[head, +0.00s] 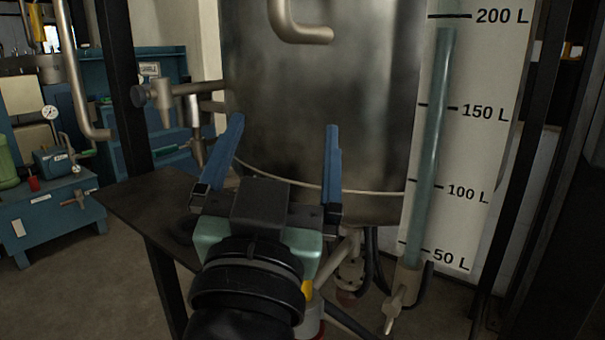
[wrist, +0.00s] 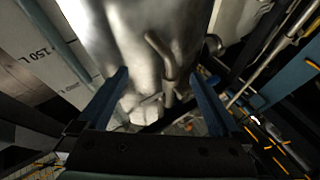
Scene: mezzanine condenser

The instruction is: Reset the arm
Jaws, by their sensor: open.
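My gripper (head: 284,150) is open, with its two blue fingers spread wide and nothing between them. In the head view it is in front of the lower part of a large steel tank (head: 320,95). In the wrist view my gripper (wrist: 160,85) also shows open and empty, with the tank (wrist: 150,45) beyond the fingers. I cannot tell the exact gap between the fingertips and the tank wall.
A white level board (head: 460,140) with a sight tube (head: 432,150) stands right of the tank. A dark metal shelf (head: 150,205) lies left of my gripper. A valve with pipe (head: 165,92) sticks out left. A blue bench (head: 55,220) stands farther left, with open floor before it.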

